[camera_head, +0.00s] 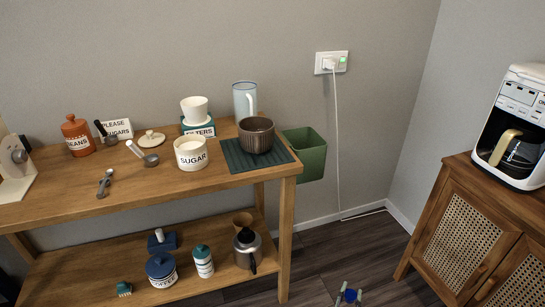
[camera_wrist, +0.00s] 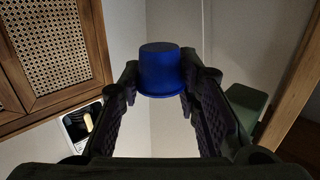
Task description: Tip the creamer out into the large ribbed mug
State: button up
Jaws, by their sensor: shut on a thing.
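The large ribbed mug (camera_head: 256,141), dark brown, stands upright on a dark green ribbed mat (camera_head: 236,160) at the right end of the wooden table. My gripper (camera_head: 348,298) is at the bottom edge of the head view, low and well apart from the mug. It is shut on a small blue cup, which seems to be the creamer (camera_wrist: 160,72). In the wrist view the cup sits between the two fingertips of my gripper (camera_wrist: 160,84), its wider rim toward the picture's bottom. Its inside is hidden.
A white sugar pot (camera_head: 191,158) stands left of the mat, and a clear tumbler (camera_head: 244,98) behind the mug. A green bin (camera_head: 308,153) hangs by the table's right end. A cane cabinet (camera_head: 456,240) with a coffee maker (camera_head: 515,130) is right. Floor between is open.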

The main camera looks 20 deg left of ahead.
aim_at(257, 134)
jog(key=i+j, duration=0.1)
jog(key=j, duration=0.25)
jog(key=i+j+z, duration=0.15)
jog(key=j, duration=0.25)
jog(key=i+j, duration=0.1)
jog(key=j, duration=0.25)
jog(key=i+j+z, duration=0.1)
jog(key=j, duration=0.3)
